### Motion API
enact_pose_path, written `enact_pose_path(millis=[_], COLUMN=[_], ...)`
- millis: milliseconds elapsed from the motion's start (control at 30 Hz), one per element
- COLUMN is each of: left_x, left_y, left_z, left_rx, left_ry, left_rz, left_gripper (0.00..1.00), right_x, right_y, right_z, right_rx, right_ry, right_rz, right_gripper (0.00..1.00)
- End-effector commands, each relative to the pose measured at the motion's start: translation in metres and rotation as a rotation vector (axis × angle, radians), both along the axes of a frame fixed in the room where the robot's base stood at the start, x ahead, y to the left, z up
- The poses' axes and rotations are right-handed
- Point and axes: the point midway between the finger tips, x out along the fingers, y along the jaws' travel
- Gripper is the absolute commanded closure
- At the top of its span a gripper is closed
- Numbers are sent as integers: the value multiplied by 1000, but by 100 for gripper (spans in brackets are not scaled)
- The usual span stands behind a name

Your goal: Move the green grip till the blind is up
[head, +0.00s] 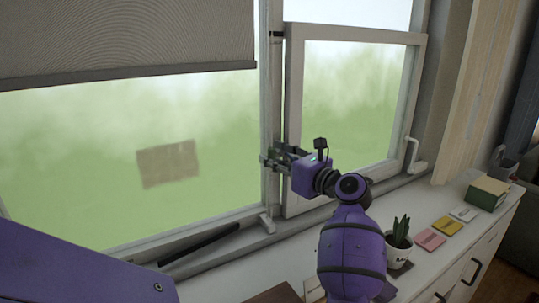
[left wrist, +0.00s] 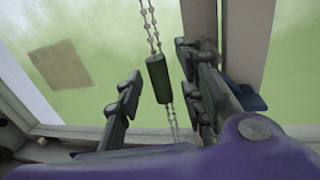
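The grey blind (head: 125,38) covers the top part of the left window, with its lower bar level across the glass. In the left wrist view the dark green grip (left wrist: 158,78) hangs upright on a beaded chain (left wrist: 150,25). My left gripper (head: 268,158) is at the post between the two windows. In the wrist view its fingers are open, one on each side of the green grip, with gaps visible on both sides. In the head view the grip cannot be made out at the gripper. My right gripper is not in view.
The window frame and post (head: 271,100) stand close around the left gripper. A white window handle (head: 412,155) is to the right. A potted plant (head: 399,238), coloured cards and a green box (head: 487,193) are on the white cabinet. A brown rectangle (head: 168,164) shows at the left window.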

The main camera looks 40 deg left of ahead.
Motion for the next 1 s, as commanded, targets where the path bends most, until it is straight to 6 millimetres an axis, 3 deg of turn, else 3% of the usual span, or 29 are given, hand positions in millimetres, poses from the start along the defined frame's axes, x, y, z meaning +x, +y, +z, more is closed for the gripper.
enact_pose_path(millis=[133,400,700,1000], left_x=[1,1,1,1], left_y=[12,14,14,13], left_z=[0,-2,-1,-1], left_rx=[-1,-2,-1,-1], left_ry=[-1,1,1,1], left_rz=[1,-1,0,0], left_gripper=[64,64,100,100], right_x=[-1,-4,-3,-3], right_y=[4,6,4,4], right_z=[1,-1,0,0], right_rx=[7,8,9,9], right_ry=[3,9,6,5], right_rz=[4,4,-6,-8], right_gripper=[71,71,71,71])
